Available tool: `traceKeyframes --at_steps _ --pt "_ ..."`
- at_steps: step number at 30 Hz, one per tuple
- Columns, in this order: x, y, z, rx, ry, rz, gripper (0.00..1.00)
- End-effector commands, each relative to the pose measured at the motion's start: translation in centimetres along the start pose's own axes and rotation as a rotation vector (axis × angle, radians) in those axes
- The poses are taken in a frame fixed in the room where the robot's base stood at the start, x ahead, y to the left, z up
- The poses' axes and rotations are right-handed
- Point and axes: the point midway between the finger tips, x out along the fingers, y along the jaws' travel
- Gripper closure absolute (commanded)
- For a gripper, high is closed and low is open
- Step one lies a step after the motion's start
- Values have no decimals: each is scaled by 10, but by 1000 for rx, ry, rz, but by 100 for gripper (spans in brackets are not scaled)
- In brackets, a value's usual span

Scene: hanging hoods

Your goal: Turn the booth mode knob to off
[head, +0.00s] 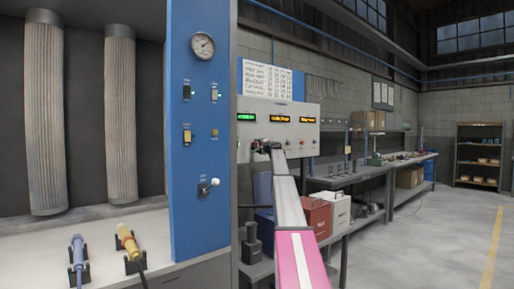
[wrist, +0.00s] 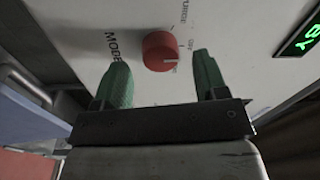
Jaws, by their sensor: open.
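The mode knob (wrist: 159,50) is round and red on a pale panel in the wrist view. A white mark shows on its right side. "MODE" is printed to its left, "PURGE" above right, and a short label, partly readable as "OFF", at its right. My gripper (wrist: 160,60) is open, its green fingers to the left and right of the knob with gaps on both sides; I cannot tell whether the tips reach the knob's depth. In the head view my gripper (head: 261,148) is at the lower left of the grey control box (head: 285,107), and my arm hides the knob.
The control box has a green display (head: 246,117) and amber displays (head: 280,118). A blue panel (head: 203,120) with switches and a white-tipped lever stands at left, close to my arm. A workbench (head: 360,178) runs beyond; the floor at right is clear.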

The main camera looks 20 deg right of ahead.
Motion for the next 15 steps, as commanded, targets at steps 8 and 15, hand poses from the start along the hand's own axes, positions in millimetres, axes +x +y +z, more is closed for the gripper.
traceKeyframes --at_steps 8,15 --pt "-53 1 2 0 1 0 34" --pt "-88 1 2 0 -1 1 34"
